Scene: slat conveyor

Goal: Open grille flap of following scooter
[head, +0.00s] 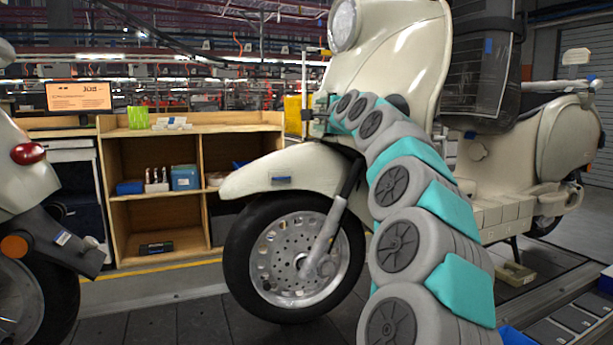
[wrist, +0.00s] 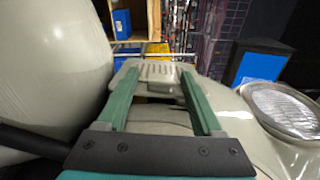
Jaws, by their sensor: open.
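The cream scooter (head: 395,60) stands on the slat conveyor in the head view, its front wheel and fender (head: 285,172) facing left. In the wrist view a pale slotted grille flap (wrist: 158,70) shows at the far end, between the tips of my green fingers. My gripper (wrist: 160,80) is open, with its fingers apart on either side of the flap; contact cannot be told. In the head view my gripper (head: 320,115) is at the scooter's front, above the fender, partly hidden by my arm. The flap itself cannot be made out there. The headlight (wrist: 283,108) shows at right in the wrist view.
Another scooter's rear (head: 25,190) is at the left edge of the head view. A wooden shelf (head: 150,210) with small boxes and a monitor (head: 79,97) stands behind. Bare conveyor slats (head: 165,325) lie between the two scooters.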

